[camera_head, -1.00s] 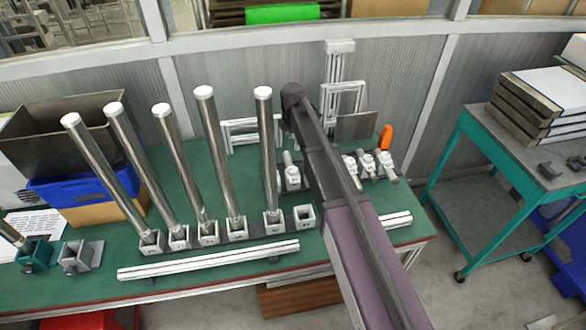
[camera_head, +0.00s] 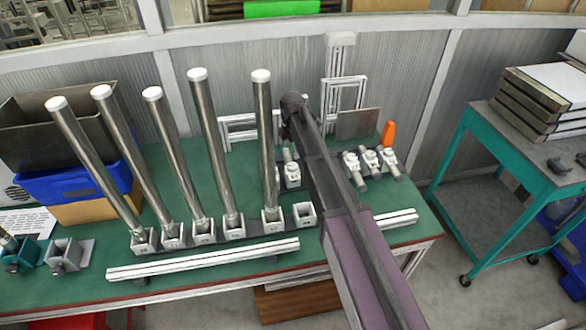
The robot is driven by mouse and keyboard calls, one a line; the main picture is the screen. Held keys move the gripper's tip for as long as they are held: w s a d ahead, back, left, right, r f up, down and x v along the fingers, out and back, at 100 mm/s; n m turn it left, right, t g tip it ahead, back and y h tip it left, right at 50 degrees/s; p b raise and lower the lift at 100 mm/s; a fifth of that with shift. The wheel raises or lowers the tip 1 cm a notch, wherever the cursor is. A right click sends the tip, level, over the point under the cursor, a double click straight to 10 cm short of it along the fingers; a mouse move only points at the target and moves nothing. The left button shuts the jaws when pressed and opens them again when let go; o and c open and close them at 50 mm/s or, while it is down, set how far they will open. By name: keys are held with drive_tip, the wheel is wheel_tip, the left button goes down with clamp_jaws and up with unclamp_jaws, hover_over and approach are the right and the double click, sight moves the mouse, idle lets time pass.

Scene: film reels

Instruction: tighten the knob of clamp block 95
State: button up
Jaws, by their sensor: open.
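Several small light-grey clamp blocks with knobs stand on the green bench. A group of clamp blocks (camera_head: 370,160) is right of my arm. Another clamp block (camera_head: 292,174) shows just left of my arm, which may cover more of them. I cannot read any number on these blocks, so I cannot tell which is 95. My arm reaches from the lower right over the bench to a dark rounded joint near the back. My gripper does not show, and neither do its fingers.
Several tall steel posts (camera_head: 207,150) stand tilted in square sockets on the green bench (camera_head: 205,268). A white rail (camera_head: 200,259) lies along the front. An empty socket (camera_head: 304,214) sits beside the rightmost post. A teal cart (camera_head: 480,165) stands right, beyond a floor gap.

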sight(292, 165)
drive_tip(key=shift+f+b, duration=3.3)
drive_tip(key=shift+f, duration=0.25)
drive_tip(key=c, duration=1.1)
drive_tip(key=shift+d, duration=0.2)
drive_tip(key=shift+c, duration=0.2)
drive_tip(key=shift+a, duration=0.15)
